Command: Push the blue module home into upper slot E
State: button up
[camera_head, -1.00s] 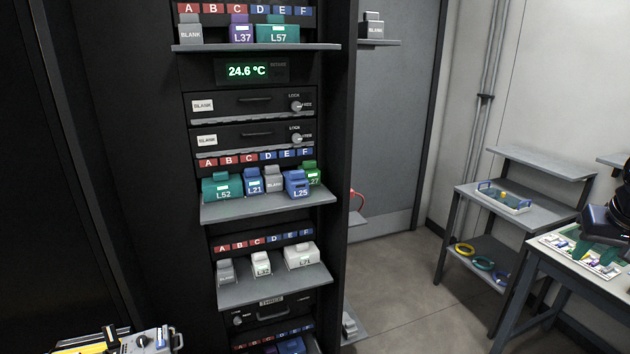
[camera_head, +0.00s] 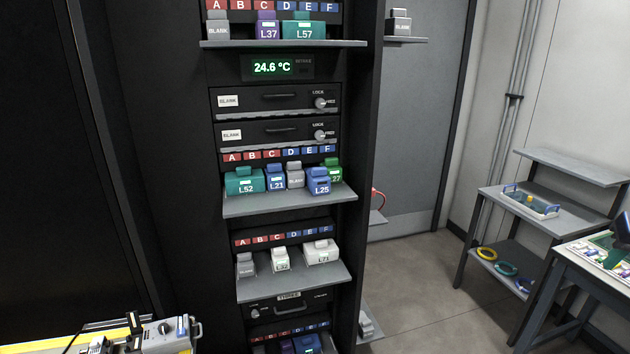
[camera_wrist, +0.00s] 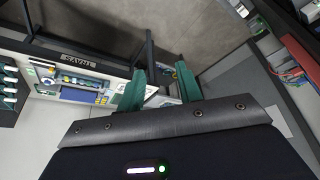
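A blue module marked L25 (camera_head: 318,184) sits on the middle shelf (camera_head: 290,203) of the rack, below the E label of its row. It stands further out than its neighbours. A smaller blue module, L21 (camera_head: 276,181), sits to its left, below B and C. The upper shelf row holds a purple L37 (camera_head: 267,30) and a green L57 (camera_head: 303,29) near its E label. My gripper (camera_wrist: 160,78) shows in the wrist view with its two green fingers apart and nothing seen between them. It is away from the rack; the head view does not show its fingertips.
A green L52 (camera_head: 244,183), a grey blank (camera_head: 295,177) and a green module (camera_head: 333,171) share the middle shelf. A lower shelf (camera_head: 295,285) holds white modules. A side table (camera_head: 550,212) and workbench (camera_head: 590,262) stand right. Floor (camera_head: 430,290) between is clear.

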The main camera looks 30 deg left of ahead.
jog(key=shift+w, duration=0.15)
jog(key=c, duration=0.5)
jog(key=shift+n, duration=0.6)
jog(key=w+a, duration=0.1)
jog(key=w, duration=0.1)
jog(key=w+a+r, duration=0.1)
jog(key=w, duration=0.1)
jog(key=w+a, duration=0.2)
jog(key=shift+w+r, duration=0.1)
jog(key=shift+r, duration=0.3)
grip_shut()
jog(key=w+a+n+t+y, duration=0.1)
jog(key=w+a+n, duration=0.1)
jog(key=w+a, duration=0.65)
jog(key=w+a+n+t+y, duration=0.1)
jog(key=w+a, duration=0.2)
jog(key=a, duration=1.1)
jog(key=s+a+f+n+y, duration=0.1)
jog(key=s+a+f, duration=0.1)
jog(key=a, duration=0.9)
jog(key=s+a+f+n+y, duration=0.1)
jog(key=s+a, duration=0.3)
jog(key=a, duration=0.8)
jog(key=s+a+f+n+y, duration=0.1)
jog(key=s+a+f+n, duration=0.1)
jog(key=a, duration=1)
jog(key=shift+s+a+f+n+g+y, duration=0.2)
jog(key=shift+s+f+n+g+y, duration=0.25)
jog(key=shift+s, duration=0.45)
